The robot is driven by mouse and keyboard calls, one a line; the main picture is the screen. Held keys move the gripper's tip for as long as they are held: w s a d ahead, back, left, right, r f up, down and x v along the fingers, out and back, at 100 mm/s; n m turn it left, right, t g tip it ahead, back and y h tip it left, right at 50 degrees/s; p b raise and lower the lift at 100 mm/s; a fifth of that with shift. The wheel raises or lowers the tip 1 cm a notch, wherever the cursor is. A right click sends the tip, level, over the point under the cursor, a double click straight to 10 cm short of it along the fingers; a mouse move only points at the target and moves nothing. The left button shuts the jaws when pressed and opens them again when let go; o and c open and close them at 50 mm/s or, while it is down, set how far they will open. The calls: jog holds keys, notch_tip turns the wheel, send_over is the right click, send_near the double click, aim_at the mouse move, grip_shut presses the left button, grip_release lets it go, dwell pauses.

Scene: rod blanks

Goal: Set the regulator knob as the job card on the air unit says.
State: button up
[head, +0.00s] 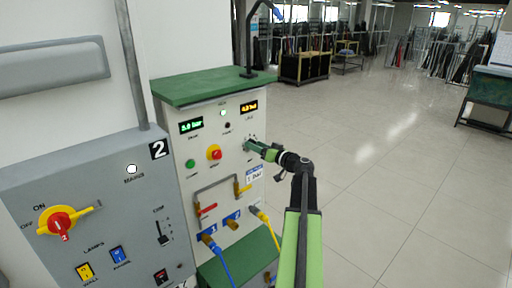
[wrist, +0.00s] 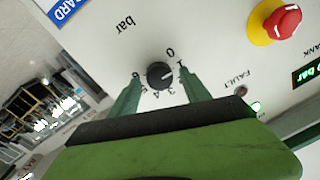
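The regulator knob (wrist: 159,74) is a small black dial with a white pointer mark, on the white panel of the air unit (head: 225,128). Its scale runs from 0 to 6 under the word bar. The mark points to the right in the wrist view, past the 1, where a finger hides part of the scale. My gripper (wrist: 160,84) is open, with a green finger on each side of the knob and gaps visible. In the head view my gripper (head: 252,147) covers the knob. The job card (head: 254,176) hangs just below it; its writing is too small to read surely.
A green display (head: 191,126) seems to read 5.0 bar; an amber one (head: 249,107) is unclear. A red-and-yellow stop button (head: 214,153) sits left of my gripper.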

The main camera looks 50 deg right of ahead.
grip_shut()
jog(key=shift+m, duration=0.5)
jog(key=shift+o, duration=0.8)
grip_release()
jog(key=shift+s, duration=0.1)
jog(key=s, duration=1.7)
jog(key=shift+s, duration=0.15)
